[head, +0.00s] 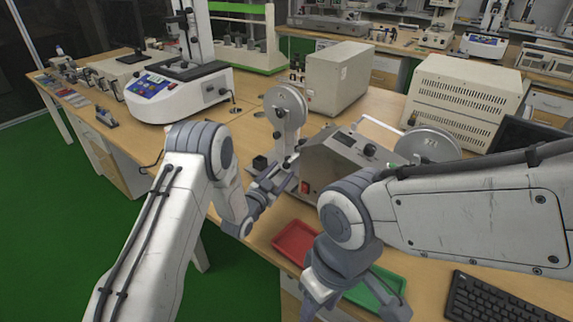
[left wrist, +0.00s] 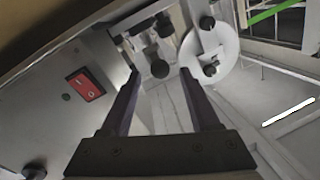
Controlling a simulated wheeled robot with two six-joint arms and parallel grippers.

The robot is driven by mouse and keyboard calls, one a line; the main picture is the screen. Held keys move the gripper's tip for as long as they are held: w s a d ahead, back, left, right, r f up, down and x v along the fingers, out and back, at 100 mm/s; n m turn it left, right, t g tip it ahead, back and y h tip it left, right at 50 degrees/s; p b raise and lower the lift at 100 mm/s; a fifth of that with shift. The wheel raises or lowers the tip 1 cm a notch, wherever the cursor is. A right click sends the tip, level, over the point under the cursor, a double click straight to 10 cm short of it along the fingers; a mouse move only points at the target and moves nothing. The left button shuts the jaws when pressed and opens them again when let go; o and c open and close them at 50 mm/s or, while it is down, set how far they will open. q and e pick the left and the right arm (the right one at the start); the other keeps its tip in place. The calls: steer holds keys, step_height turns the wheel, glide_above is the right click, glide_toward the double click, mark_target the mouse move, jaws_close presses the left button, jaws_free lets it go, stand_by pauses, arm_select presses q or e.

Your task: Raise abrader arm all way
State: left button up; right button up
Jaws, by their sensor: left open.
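The abrader (head: 335,165) is a grey bench machine with one upright disc (head: 286,108) at its left and another disc (head: 428,145) at its right. My left gripper (head: 272,178) is at the machine's left side, below the left disc. In the left wrist view its fingers (left wrist: 158,75) are open, with black knobs (left wrist: 158,67) showing beyond and between the tips. The white disc (left wrist: 222,62) is just right of the right fingertip; contact cannot be told. My right gripper (head: 350,285) hangs low in front of the machine, and its jaws are unclear.
A red tray (head: 293,243) and a green tray (head: 385,290) lie at the table's front, partly behind my right arm. A keyboard (head: 495,298) is at lower right. Beige boxes (head: 340,78) and a white instrument (head: 180,90) stand behind. The red switch (left wrist: 86,86) is beside my left gripper.

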mark_target(284, 168)
arm_select(q)
steer(key=shift+x, duration=2.15)
steer(key=shift+c, duration=0.4)
jaws_close()
